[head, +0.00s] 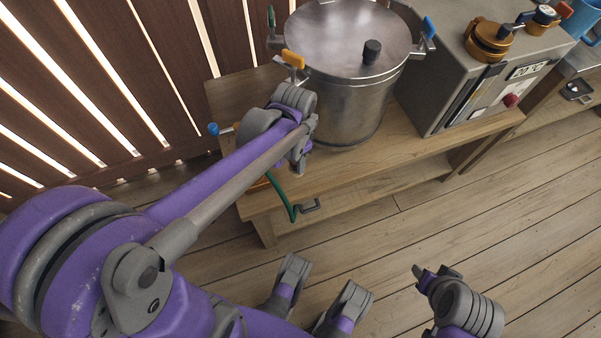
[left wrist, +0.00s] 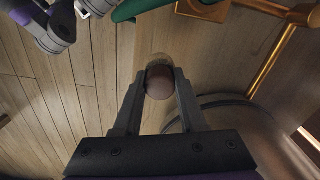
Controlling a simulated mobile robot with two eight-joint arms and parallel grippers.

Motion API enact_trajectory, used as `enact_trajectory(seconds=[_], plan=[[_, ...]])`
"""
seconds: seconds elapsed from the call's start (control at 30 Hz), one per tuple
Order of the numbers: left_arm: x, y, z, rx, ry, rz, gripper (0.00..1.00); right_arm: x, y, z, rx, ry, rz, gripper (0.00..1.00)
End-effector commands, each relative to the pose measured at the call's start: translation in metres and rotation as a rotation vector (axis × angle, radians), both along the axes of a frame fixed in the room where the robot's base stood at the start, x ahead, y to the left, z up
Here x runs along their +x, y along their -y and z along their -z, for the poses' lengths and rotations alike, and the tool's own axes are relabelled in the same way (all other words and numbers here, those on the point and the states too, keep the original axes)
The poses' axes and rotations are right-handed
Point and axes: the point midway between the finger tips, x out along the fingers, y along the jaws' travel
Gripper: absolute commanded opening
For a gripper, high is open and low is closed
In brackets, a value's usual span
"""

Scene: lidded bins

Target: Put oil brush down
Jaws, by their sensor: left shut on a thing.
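My left gripper (head: 301,160) is beside the front left of the large steel pot, above the wooden bench; the arm hides much of it in the head view. In the left wrist view its two fingers (left wrist: 158,82) are closed around a brown, rounded object, seemingly the oil brush (left wrist: 160,83). Only an end of it shows, with a glassy-looking tip; the rest is hidden. I cannot make the brush out in the head view. My right gripper (head: 424,274) is at the lower right over the floor, its finger gap unclear.
The lidded steel pot (head: 345,103) stands on the wooden bench (head: 385,155), with a grey machine (head: 450,85) to its right. A slatted fence is at left. Open plank floor (head: 480,215) lies in front.

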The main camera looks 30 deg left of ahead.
Motion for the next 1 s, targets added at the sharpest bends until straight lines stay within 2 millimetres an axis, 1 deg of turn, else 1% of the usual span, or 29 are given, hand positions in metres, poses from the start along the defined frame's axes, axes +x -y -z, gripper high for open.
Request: enact_trajectory(seconds=[0.03, 0.1, 0.33, 0.53, 0.6, 0.8, 0.93, 0.97, 1.0], plan=[[0.001, 0.000, 0.013, 0.000, -0.001, -0.001, 0.00, 0.001, 0.000, 0.007, 0.000, -0.002, 0.000, 0.50], [0.001, 0.000, 0.024, 0.000, -0.001, -0.001, 0.00, 0.001, 0.000, 0.012, 0.000, -0.004, 0.000, 0.50], [0.001, 0.000, 0.042, 0.000, 0.000, -0.002, 0.00, 0.002, 0.000, 0.018, 0.000, -0.006, 0.000, 0.50], [0.001, 0.000, 0.070, 0.000, 0.000, -0.002, 0.00, 0.004, 0.000, 0.031, 0.000, -0.009, 0.000, 0.50], [0.001, 0.000, 0.072, 0.000, 0.000, -0.002, 0.00, 0.004, 0.000, 0.031, 0.000, -0.009, 0.000, 0.50], [0.000, 0.000, 0.071, 0.000, 0.000, -0.003, 0.00, 0.004, 0.000, 0.030, 0.000, -0.009, 0.000, 0.50], [0.001, 0.000, 0.075, 0.000, 0.000, -0.003, 0.00, 0.004, 0.000, 0.033, 0.000, -0.010, 0.000, 0.50], [0.001, 0.000, 0.075, 0.000, 0.000, -0.003, 0.44, 0.004, 0.000, 0.033, 0.000, -0.010, 0.000, 0.50], [0.001, 0.000, 0.074, 0.000, 0.000, -0.003, 0.51, 0.004, 0.000, 0.032, 0.000, -0.010, 0.000, 0.50]])
